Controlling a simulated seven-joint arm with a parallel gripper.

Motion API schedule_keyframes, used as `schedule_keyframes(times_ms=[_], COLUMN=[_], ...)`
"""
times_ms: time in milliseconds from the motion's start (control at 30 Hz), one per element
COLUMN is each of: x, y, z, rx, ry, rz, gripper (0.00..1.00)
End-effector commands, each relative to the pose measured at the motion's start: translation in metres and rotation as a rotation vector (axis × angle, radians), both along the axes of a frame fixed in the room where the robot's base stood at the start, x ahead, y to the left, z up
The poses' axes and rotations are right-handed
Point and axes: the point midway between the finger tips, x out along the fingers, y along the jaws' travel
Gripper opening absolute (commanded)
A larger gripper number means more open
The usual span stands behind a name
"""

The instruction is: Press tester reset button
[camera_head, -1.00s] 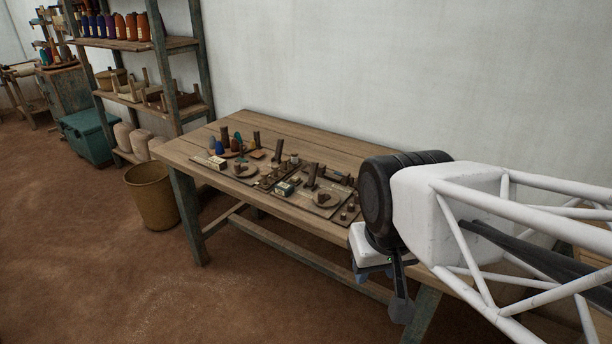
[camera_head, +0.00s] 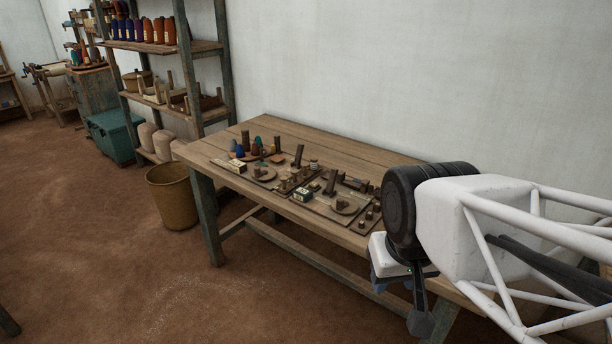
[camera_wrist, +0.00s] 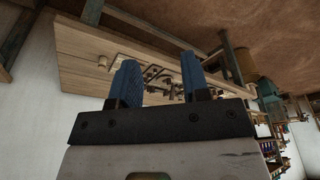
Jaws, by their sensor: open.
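The wooden table (camera_head: 330,141) holds two boards crowded with small parts. A small dark box with a pale top (camera_head: 302,195) sits near the front edge of the boards. I cannot tell whether it is the tester, and no reset button can be made out. In the wrist view the table (camera_wrist: 85,60) appears tilted beyond my fingers, with small parts on it. My gripper (camera_wrist: 158,68) has two blue fingers spread apart with nothing between them. In the head view, my arm's end is at the table's right front, apart from the boards, and hides part of the table.
A shelf rack (camera_head: 165,47) with coloured cones and baskets stands left of the table. A woven bin (camera_head: 172,200) stands on the floor at its left end. A teal chest (camera_head: 113,138) is farther back. The floor in front is mostly clear.

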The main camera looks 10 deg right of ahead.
Motion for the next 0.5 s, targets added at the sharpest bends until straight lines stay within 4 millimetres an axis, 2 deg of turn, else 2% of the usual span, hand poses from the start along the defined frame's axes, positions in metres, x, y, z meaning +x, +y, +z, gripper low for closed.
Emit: schedule_keyframes(times_ms=[267, 500], x=[0.0, 0.0], y=[0.0, 0.0], z=[0.0, 0.0], rx=[0.0, 0.0], ry=[0.0, 0.0], rz=[0.0, 0.0], gripper=[0.43, 0.06])
